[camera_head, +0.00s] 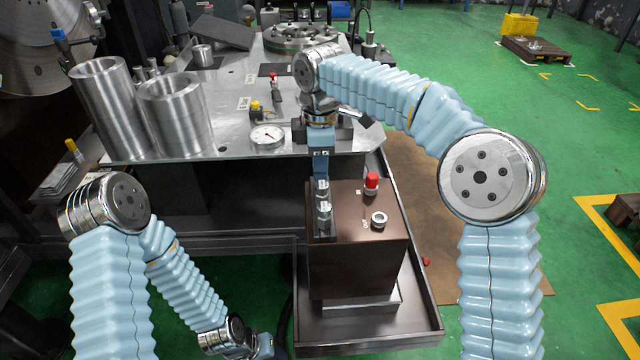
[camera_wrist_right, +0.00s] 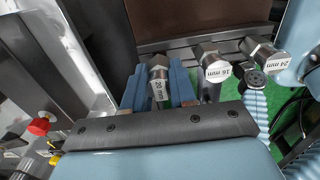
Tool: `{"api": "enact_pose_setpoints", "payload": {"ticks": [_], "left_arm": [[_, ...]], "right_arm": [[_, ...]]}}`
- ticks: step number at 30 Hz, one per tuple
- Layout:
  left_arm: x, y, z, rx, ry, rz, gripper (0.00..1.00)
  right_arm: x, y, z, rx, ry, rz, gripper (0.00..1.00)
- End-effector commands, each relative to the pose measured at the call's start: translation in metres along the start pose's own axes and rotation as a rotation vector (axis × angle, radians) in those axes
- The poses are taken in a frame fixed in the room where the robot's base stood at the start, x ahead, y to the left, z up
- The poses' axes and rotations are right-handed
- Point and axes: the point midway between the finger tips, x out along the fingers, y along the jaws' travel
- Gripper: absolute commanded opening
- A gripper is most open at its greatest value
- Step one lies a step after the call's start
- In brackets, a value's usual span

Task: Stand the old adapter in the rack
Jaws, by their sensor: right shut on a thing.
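My right gripper (camera_head: 321,172) points down over the dark brown block (camera_head: 350,262). In the right wrist view my right gripper (camera_wrist_right: 158,78) has its blue fingers shut around a steel adapter labelled 20 mm (camera_wrist_right: 158,88). In line with it stand two more steel adapters, labelled 16 mm (camera_wrist_right: 216,70) and 24 mm (camera_wrist_right: 268,62). In the head view two adapters (camera_head: 324,212) show in the rack (camera_head: 325,236) at the block's left edge. I cannot tell whether the held adapter touches the rack. My left gripper (camera_head: 262,347) is low at the bottom edge, its fingers unclear.
A dark tray (camera_head: 420,318) surrounds the block's base. Behind, the metal bench (camera_head: 225,115) holds large steel cylinders (camera_head: 178,115) and a dial gauge (camera_head: 267,136).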

Motion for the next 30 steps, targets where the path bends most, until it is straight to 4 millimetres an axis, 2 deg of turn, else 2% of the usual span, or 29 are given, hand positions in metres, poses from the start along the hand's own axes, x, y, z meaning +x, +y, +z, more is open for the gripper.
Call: {"api": "enact_pose_setpoints", "payload": {"ticks": [15, 30], "left_arm": [[0.006, -0.002, 0.000, 0.000, 0.000, 0.000, 0.43], [0.006, -0.002, 0.000, 0.000, 0.000, 0.000, 0.43]], "right_arm": [[0.013, 0.000, 0.000, 0.001, 0.000, 0.000, 0.00], [0.013, 0.000, 0.000, 0.000, 0.000, 0.000, 0.00]]}}
